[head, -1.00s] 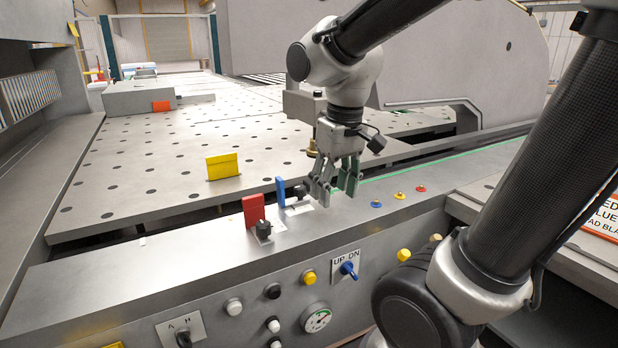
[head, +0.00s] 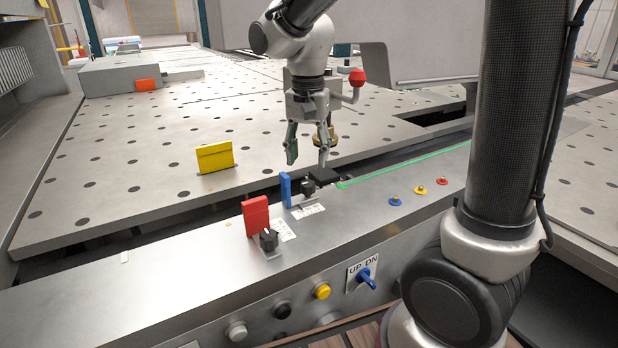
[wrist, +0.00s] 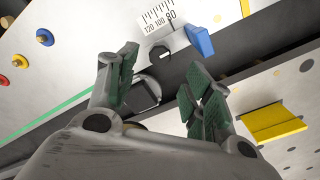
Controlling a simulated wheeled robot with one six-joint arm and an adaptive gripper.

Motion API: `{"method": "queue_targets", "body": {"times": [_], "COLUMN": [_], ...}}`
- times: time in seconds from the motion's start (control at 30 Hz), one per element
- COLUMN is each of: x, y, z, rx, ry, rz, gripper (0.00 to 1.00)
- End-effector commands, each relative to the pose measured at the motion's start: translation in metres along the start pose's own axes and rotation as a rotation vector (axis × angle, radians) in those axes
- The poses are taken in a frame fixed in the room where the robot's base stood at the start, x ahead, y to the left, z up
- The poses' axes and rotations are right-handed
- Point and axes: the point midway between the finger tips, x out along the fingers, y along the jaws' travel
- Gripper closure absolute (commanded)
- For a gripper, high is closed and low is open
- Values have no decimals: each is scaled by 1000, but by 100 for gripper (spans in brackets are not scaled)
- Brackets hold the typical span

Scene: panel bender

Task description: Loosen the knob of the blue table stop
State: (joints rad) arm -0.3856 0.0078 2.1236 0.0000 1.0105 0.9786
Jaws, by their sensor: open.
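The blue table stop (head: 286,190) stands upright on the metal ledge, behind and right of the red stop. Its small black knob (head: 307,187) is at its right side. My gripper (head: 308,160) points down above and slightly behind the knob, open, with nothing between its fingers. In the wrist view the blue stop (wrist: 199,41) lies beyond the fingertips, beside a printed scale (wrist: 158,18). A dark shape between stop and left finger there looks like the knob, but its turn position is unclear. The gripper (wrist: 162,70) touches neither stop nor knob, as far as I can see.
A yellow plate (head: 215,157) stands on the perforated table. Coloured buttons (head: 420,190) lie right.

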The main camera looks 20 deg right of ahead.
Motion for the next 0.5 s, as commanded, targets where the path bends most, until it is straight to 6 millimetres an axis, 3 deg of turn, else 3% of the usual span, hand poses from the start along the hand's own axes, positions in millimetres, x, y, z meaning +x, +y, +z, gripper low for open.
{"method": "queue_targets", "body": {"times": [0.3, 0.5], "x": [52, 67], "y": [1, 1], "z": [0, 0], "rx": [-3, -3], "ry": [-1, -1], "rz": [2, 1], "gripper": [49, 49]}}
